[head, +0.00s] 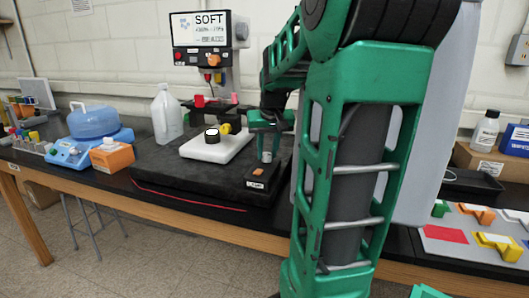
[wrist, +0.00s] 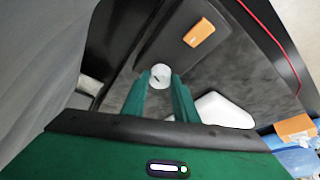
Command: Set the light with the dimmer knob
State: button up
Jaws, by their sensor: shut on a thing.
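The dimmer knob (head: 267,157) is a small pale cylinder standing on a black control box (head: 250,184) with an orange button (head: 258,172) at the right of the dark mat. In the wrist view the knob (wrist: 160,76) is a round pale cap with a dark mark, between the two green fingertips. My gripper (wrist: 160,84) is shut on the knob from above; it also shows in the head view (head: 266,148). The orange button (wrist: 199,33) lies clear of the fingers. A screen (head: 201,26) above the bench reads "SOFT"; its smaller text is hard to read.
A white plate (head: 217,148) holding a black cylinder (head: 212,135) and a yellow part is left of the control box. A clear jug (head: 166,112), an orange box (head: 111,156) and a blue device (head: 70,155) stand farther left. My arm hides much of the right.

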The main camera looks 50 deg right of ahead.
jog(key=o, duration=1.1)
jog(key=shift+w+a+r, duration=0.1)
jog(key=shift+w+r, duration=0.05)
jog(key=shift+w, duration=0.15)
jog(key=shift+c, duration=0.2)
jog(key=shift+s, duration=0.15)
jog(key=v, duration=1)
jog(key=shift+a+r, duration=0.15)
jog(key=shift+r, duration=0.1)
